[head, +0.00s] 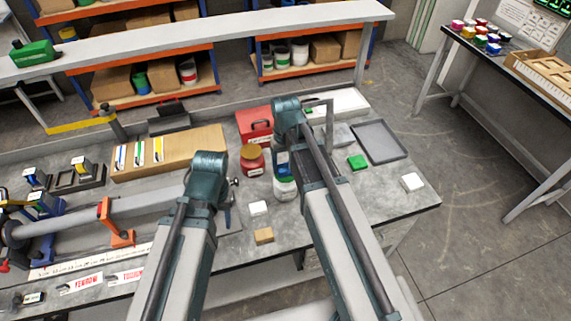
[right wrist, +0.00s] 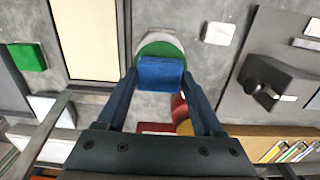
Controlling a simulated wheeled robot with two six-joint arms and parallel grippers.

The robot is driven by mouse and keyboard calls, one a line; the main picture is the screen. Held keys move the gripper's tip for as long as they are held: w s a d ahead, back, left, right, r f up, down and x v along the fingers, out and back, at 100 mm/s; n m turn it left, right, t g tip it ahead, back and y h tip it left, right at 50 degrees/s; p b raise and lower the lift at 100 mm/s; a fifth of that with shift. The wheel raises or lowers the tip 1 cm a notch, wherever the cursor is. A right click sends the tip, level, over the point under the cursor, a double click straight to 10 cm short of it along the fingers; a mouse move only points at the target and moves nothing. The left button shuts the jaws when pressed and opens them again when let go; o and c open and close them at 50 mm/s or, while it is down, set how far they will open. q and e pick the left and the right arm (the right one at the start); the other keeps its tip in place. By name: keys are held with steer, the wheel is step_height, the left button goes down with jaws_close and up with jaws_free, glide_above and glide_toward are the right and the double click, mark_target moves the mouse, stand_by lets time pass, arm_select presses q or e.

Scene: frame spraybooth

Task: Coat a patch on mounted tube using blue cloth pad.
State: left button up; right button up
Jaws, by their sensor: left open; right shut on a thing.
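My right gripper (right wrist: 160,82) is shut on the blue cloth pad (right wrist: 160,72). In the right wrist view the pad is over the round green top of a white jar (right wrist: 155,37); I cannot tell if they touch. In the head view the pad (head: 283,157) shows as a small blue patch beside my right arm, above the jar (head: 286,188). The grey mounted tube (head: 72,225) lies level at the left, held by an orange clamp (head: 118,226) and a blue one. My left gripper (head: 231,196) is open, mostly hidden by its arm, right of the tube.
A red jar (head: 252,160) and red box (head: 254,126) stand behind the white jar. A green block (head: 357,162), white blocks (head: 411,183) and a tan block (head: 264,236) lie on the bench. A grey tray (head: 380,141) is at the right. The bench's right front is fairly clear.

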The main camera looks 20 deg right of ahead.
mark_target(286, 168)
steer(key=shift+f+b, duration=0.65)
steer(key=shift+f, duration=0.05)
stand_by(1.4)
steer(key=shift+r, duration=0.1)
step_height(286, 168, up, 7)
steer(key=p, duration=0.7)
stand_by(0.4)
steer(key=shift+s, duration=0.1)
